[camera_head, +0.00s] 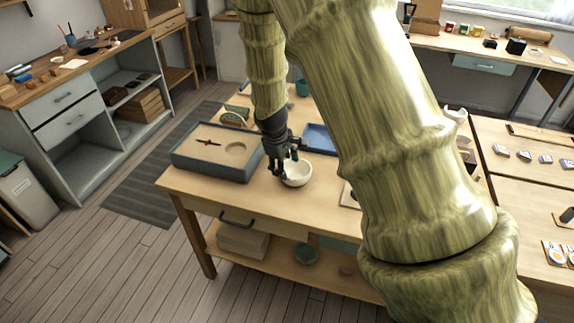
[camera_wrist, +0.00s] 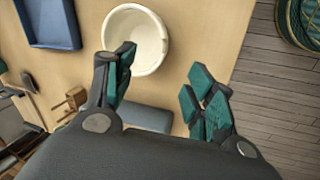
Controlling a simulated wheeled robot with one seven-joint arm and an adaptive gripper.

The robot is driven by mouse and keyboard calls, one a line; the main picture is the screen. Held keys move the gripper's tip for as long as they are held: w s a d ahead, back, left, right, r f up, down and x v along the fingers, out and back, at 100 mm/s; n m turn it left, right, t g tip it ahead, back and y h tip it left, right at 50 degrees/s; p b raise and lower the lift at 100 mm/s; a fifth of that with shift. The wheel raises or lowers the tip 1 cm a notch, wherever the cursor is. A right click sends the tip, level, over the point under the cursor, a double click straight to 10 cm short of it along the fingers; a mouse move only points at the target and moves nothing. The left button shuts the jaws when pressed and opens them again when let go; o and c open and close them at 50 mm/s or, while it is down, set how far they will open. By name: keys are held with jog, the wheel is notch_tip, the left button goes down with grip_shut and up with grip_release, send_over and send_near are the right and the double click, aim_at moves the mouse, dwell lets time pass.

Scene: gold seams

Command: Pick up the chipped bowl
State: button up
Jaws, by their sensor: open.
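The bowl (camera_head: 298,176) is white and round, and stands upright on the wooden table near its front edge. In the wrist view the bowl (camera_wrist: 135,42) lies beyond my left-hand finger, with a small dark mark at its right rim; I cannot tell if this is the chip. My gripper (camera_head: 284,166) is at the bowl's left side in the head view, pointing down. In the wrist view my gripper (camera_wrist: 160,68) is open, with nothing between its fingers. The left-hand finger overlaps the bowl's lower edge in the picture; contact cannot be told.
A grey tray with a wooden inset (camera_head: 190,160) stands just left of my gripper. A blue tray (camera_head: 320,139) lies behind the bowl. Bare tabletop (camera_head: 270,206) lies in front. My arm hides much of the table's right side. A lower shelf holds a box (camera_head: 242,240).

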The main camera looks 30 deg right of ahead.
aim_at(290, 177)
jog(key=p+x, duration=0.1)
jog(key=x, duration=0.4)
jog(key=shift+w, duration=0.1)
jog(key=shift+s+d+p, duration=0.1)
jog(key=shift+s+p, duration=0.2)
jog(key=shift+w+p+x, duration=0.25)
jog(key=shift+p+x, duration=0.4)
jog(key=shift+x, duration=0.5)
jog(key=shift+p+x, duration=0.5)
jog(key=shift+x, duration=0.95)
jog(key=shift+d, duration=0.15)
jog(key=shift+r, duration=0.1)
jog(key=c, duration=1)
